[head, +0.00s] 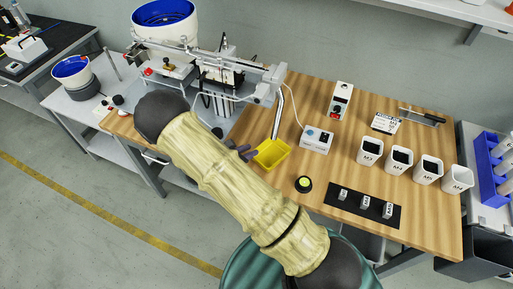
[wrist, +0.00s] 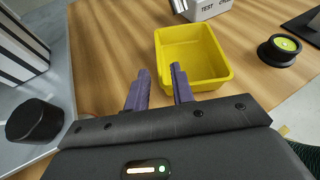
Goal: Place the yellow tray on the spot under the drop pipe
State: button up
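The yellow tray (head: 271,153) sits upright on the wooden table, just below the lower end of the silver drop pipe (head: 278,117). In the wrist view the tray (wrist: 200,45) looks empty. No marked spot shows under the pipe; I cannot tell if the tray covers one. My gripper (head: 243,152) is open at the tray's left side, low near the table. In the wrist view its two purple fingers (wrist: 160,76) are apart, with the right finger overlapping the tray's near left corner. I cannot tell whether it touches the tray or whether the wall lies between the fingers.
A white box (head: 317,139) stands right of the tray. A black button with a yellow-green top (head: 304,184) is to its lower right. Several white cups (head: 400,160) and a black mat (head: 362,204) lie further right. The screw feeder machine (head: 215,70) stands behind left.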

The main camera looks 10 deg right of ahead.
jog(key=v, duration=0.5)
jog(key=shift+a+r, duration=0.1)
jog(key=shift+a, duration=0.1)
jog(key=s+d+r+m+g+y, duration=0.2)
jog(key=s+d+r+m+y, duration=0.2)
jog(key=m, duration=0.8)
jog(key=s+d+r+m+g+y, duration=0.2)
jog(key=s+d+r+m+y, duration=0.3)
jog(key=r+m, duration=0.8)
jog(key=s+y, duration=0.2)
jog(key=s, duration=0.2)
jog(key=shift+s+d+y, duration=0.2)
jog(key=shift+s+y, duration=0.2)
